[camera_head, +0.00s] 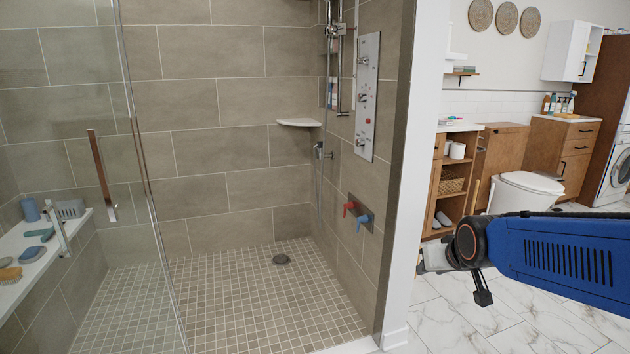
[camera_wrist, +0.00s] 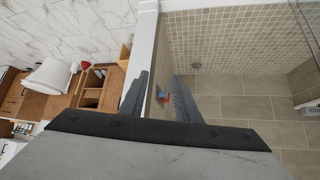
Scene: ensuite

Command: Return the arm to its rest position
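My blue arm (camera_head: 560,250) reaches in from the right edge of the head view, roughly level, in front of the bathroom floor and toilet. My gripper (camera_head: 434,258) is at its left end, close to the white end of the shower wall, and looks small and partly hidden by the dark wrist joint. In the wrist view my gripper (camera_wrist: 161,78) shows two dark fingers spread apart. Nothing is held between them; the wall end and the valve handles show behind the gap.
The shower's glass door (camera_head: 150,180) stands at the left. Red and blue valve handles (camera_head: 357,213) are on the tiled wall. A toilet (camera_head: 522,190), an open wooden shelf (camera_head: 452,180) and a washer (camera_head: 617,170) stand behind my arm. The marble floor (camera_head: 450,318) below it is clear.

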